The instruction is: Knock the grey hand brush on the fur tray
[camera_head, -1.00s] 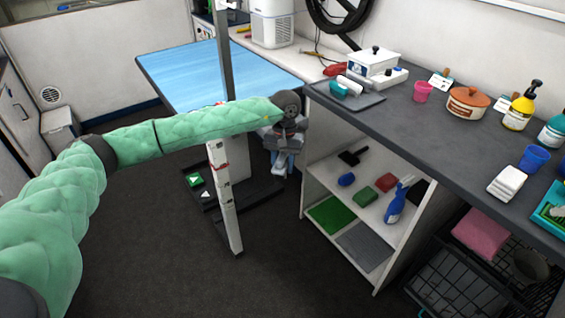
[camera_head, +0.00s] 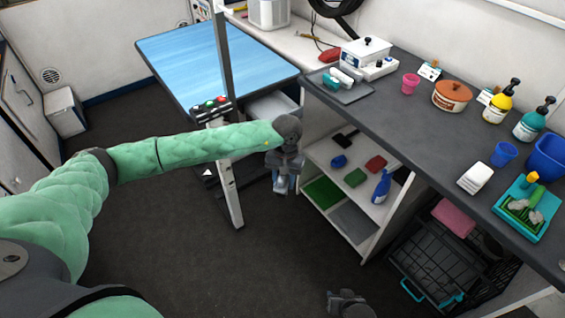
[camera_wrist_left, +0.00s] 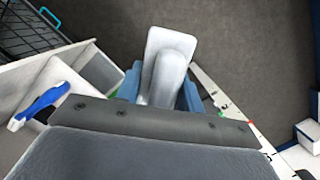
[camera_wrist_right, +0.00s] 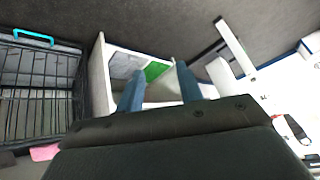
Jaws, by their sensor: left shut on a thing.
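My left gripper (camera_head: 284,182) is in front of the shelf unit, low over the floor. It is shut on a pale grey, flat-headed brush (camera_wrist_left: 172,50), which shows between its blue fingers in the left wrist view. In the head view the brush is mostly hidden by the gripper. A teal tray (camera_head: 553,205) with green bars and grey fur tufts lies on the dark counter at the far right, well away from the left gripper. My right gripper (camera_wrist_right: 160,90) is open and empty; its wrist (camera_head: 348,304) shows at the bottom of the head view.
The dark counter (camera_head: 415,135) holds a pink cup (camera_head: 410,84), an orange pot (camera_head: 452,96), pump bottles, a white stack (camera_head: 475,178) and a blue cup (camera_head: 504,154). Below are open shelves (camera_head: 318,160) and a black wire crate (camera_head: 430,273). A post stands beside the blue table (camera_head: 200,65).

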